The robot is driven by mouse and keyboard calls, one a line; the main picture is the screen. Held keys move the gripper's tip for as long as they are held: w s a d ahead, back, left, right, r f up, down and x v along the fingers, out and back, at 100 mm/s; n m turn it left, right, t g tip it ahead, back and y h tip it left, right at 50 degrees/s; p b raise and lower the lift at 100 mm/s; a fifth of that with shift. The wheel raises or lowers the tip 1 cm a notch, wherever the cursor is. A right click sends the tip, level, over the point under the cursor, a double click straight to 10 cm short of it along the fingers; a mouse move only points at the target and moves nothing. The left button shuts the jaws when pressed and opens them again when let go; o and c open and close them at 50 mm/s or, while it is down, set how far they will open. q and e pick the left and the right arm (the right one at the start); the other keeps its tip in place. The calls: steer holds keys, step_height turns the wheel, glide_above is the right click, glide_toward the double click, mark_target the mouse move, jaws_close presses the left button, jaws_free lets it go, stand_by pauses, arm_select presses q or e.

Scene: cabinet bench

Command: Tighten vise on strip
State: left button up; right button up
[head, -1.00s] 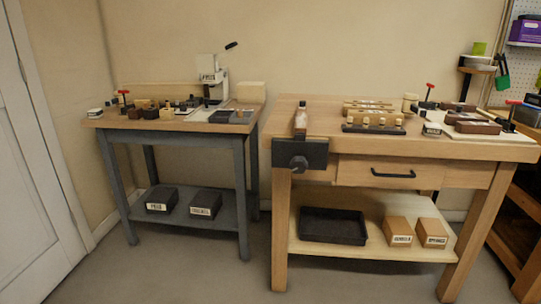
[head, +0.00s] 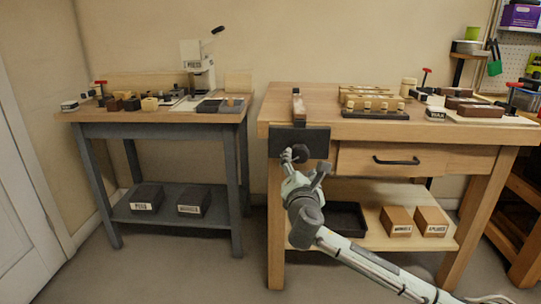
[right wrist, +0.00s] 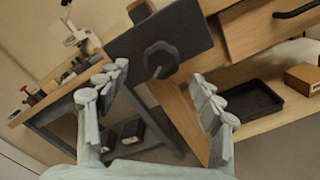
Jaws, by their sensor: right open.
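The vise (head: 315,138) is a dark block on the front left of the wooden bench, with a round dark knob (head: 300,153) on its face. A narrow strip (head: 298,107) stands at the bench top just behind the vise's dark jaw. The right wrist view shows the dark jaw plate (right wrist: 175,32) and the lobed knob (right wrist: 160,60), but I cannot make out the strip's grip there. My right gripper (head: 305,166) is open, in front of and just below the knob. In the right wrist view its fingers (right wrist: 160,82) are spread either side of the knob, with nothing between them gripped. My left gripper is out of view.
A drawer with a black handle (head: 397,161) is right of the vise. A black tray (head: 347,218) and labelled boxes (head: 413,222) sit on the lower shelf. A grey table (head: 160,125) stands left, with a floor gap between.

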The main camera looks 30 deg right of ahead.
mark_target(300, 156)
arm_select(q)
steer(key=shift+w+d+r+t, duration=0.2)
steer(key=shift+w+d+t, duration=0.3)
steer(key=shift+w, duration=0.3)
arm_select(e)
steer(key=x, duration=0.7)
steer(key=shift+w+d, duration=0.15)
steer(key=shift+d, duration=0.1)
steer(key=c, duration=1.2)
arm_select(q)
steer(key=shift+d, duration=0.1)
